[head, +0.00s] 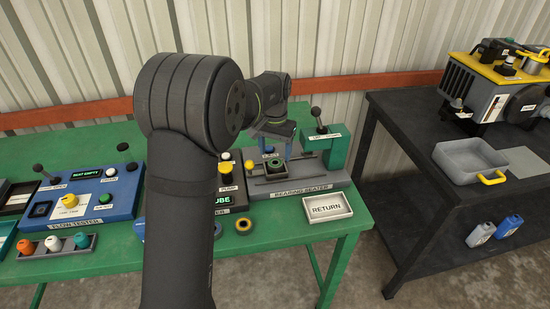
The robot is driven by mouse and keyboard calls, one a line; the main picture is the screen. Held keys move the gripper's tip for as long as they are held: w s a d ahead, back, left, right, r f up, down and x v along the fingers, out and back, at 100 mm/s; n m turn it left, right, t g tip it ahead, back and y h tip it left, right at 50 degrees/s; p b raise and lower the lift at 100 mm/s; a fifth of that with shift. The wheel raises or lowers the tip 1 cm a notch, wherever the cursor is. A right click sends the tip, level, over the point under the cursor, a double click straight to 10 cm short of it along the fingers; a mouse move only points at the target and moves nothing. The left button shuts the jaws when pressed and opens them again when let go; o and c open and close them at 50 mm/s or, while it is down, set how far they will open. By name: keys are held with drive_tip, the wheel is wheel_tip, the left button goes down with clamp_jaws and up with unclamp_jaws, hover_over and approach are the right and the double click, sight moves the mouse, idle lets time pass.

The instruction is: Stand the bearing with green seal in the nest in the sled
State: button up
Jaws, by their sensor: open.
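The bearing seater (302,188) is a grey station on the green table, with a green block and a black-knobbed lever at its right. In it is a dark, square, sled-like part (265,174). A small dark ring with green, seemingly the bearing with green seal (277,163), shows at this part. Whether it sits fully in the nest is too small to tell. My gripper (275,149) is open, pointing down just above the ring. The fingers are small in view, and I cannot tell whether they touch it.
A white RETURN tray (327,207) lies in front of the seater. The flow tester (85,208) is at left. A black bench (425,180) stands right, across a gap.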

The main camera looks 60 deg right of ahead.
sight(275, 163)
wheel_tip(275, 163, up, 8)
drive_tip(key=shift+r, duration=0.25)
drive_tip(key=shift+f, duration=0.1)
wheel_tip(275, 163, down, 12)
drive_tip(key=shift+f, duration=0.15)
drive_tip(key=shift+r, duration=1.85)
